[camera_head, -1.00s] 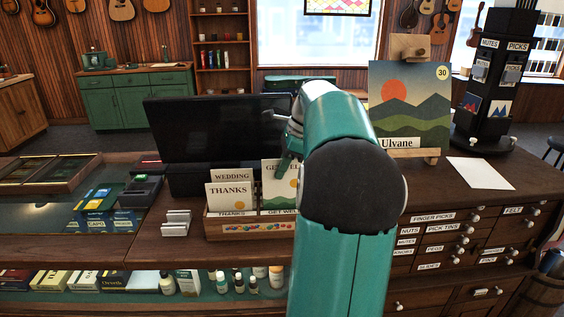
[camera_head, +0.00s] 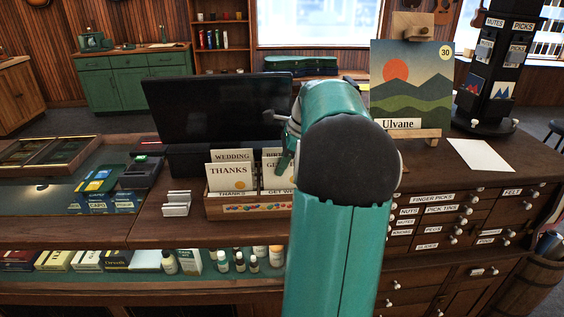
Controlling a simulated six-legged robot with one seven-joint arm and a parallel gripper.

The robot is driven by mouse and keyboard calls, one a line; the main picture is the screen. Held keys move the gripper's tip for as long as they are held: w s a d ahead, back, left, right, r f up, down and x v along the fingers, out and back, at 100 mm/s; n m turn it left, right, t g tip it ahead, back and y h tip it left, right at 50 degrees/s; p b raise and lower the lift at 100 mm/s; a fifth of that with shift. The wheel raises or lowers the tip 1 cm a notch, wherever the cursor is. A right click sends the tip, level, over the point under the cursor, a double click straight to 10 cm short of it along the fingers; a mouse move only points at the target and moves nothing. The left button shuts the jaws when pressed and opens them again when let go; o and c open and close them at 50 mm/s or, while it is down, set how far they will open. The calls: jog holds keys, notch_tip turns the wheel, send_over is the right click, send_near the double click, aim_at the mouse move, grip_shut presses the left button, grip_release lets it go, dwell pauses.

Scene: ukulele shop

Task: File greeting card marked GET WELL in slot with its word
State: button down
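A wooden card rack (camera_head: 225,210) stands on the counter. Its left front slot is labelled THANKS and its right front slot shows part of GET WELL. A cream card reading THANKS (camera_head: 226,172) stands in the left slot, with a WEDDING card (camera_head: 232,155) behind. The cream GET WELL card (camera_head: 271,170) is low behind the right label, in front of a card whose visible letters start BIR (camera_head: 272,151). My arm covers the right part of both. My gripper (camera_head: 285,160) is at that card's right side, mostly hidden by my arm; its finger opening cannot be made out.
A dark monitor (camera_head: 215,115) stands behind the rack. A white card holder (camera_head: 176,203) is left of it. A picture marked Ulvane (camera_head: 408,85) on an easel and a white sheet (camera_head: 480,156) are to the right.

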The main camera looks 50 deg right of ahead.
jog(key=c, duration=1.6)
grip_release()
jog(key=shift+o, duration=0.2)
jog(key=v, duration=1.3)
jog(key=shift+d+r, duration=0.15)
jog(key=shift+r, duration=0.15)
